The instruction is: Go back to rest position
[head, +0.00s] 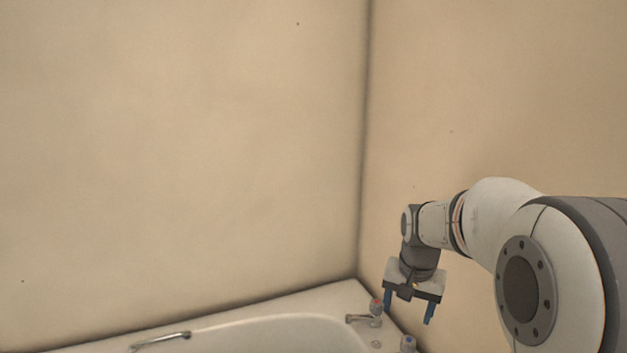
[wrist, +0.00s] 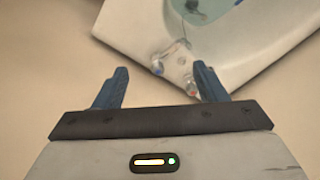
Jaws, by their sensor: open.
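My gripper (head: 409,305) hangs from my arm at the lower right of the head view, with its blue fingers pointing down and spread apart. It is open, with nothing between the fingers. In the wrist view my gripper (wrist: 158,85) also shows open and empty. Beyond the fingertips lies the corner of a white bathtub (wrist: 125,30). A tap with a red-marked handle (head: 376,307) stands on the tub's corner, left of my gripper in the head view. A blue-marked handle (head: 408,343) is at the bottom edge below my gripper.
The white tub (head: 335,300) runs along the bottom of the head view, with a metal grab handle (head: 160,340) on its rim. Two plain beige walls meet in a corner behind it. The right wall (head: 500,90) is close behind my arm. The space above the tub is clear.

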